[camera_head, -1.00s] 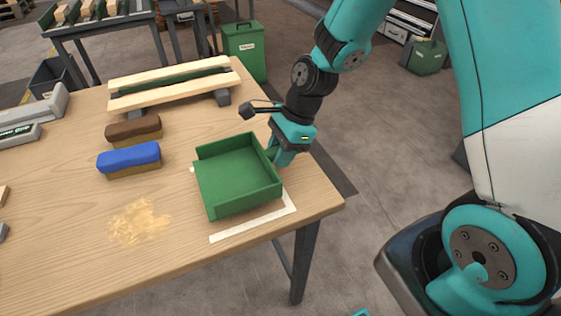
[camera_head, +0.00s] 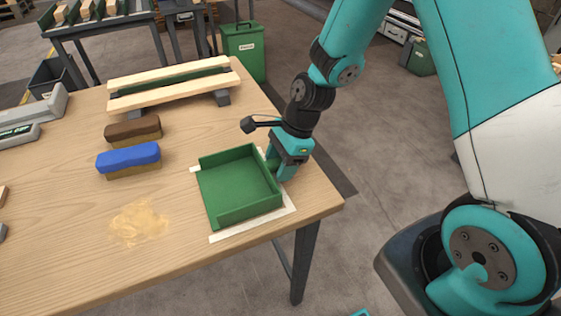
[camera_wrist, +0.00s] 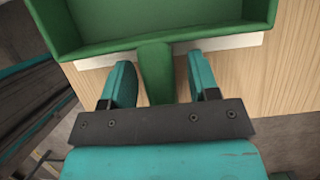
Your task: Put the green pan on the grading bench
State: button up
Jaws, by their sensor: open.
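The green pan (camera_head: 240,186) is a shallow square tray with raised sides. It sits on the wooden bench top (camera_head: 180,205) near the right edge, inside white corner marks (camera_head: 250,229). My gripper (camera_head: 279,170) is low at the pan's right side. In the wrist view the pan's wall (camera_wrist: 150,40) fills the top, and its green handle (camera_wrist: 157,75) runs between my two teal fingers (camera_wrist: 160,84). The fingers are open, with a gap on both sides of the handle. The handle is mostly hidden by my gripper in the head view.
A blue-topped brush (camera_head: 128,157) and a brown-topped brush (camera_head: 133,130) lie left of the pan. A slatted wooden rack (camera_head: 170,84) stands at the back of the bench. Sawdust (camera_head: 139,222) lies at the front. A green bin (camera_head: 243,48) stands behind.

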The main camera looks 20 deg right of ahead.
jog(key=v, duration=1.1)
jog(key=shift+d+r, duration=0.15)
jog(key=shift+r, duration=0.05)
jog(key=s+a+r+n, duration=0.4)
jog(key=s+n, duration=0.5)
jog(key=n, duration=0.3)
jog(key=s+a+r+n, duration=0.4)
jog(key=s+r+n, duration=0.3)
jog(key=n, duration=0.6)
jog(key=shift+s+a, duration=0.35)
jog(key=shift+s, duration=0.9)
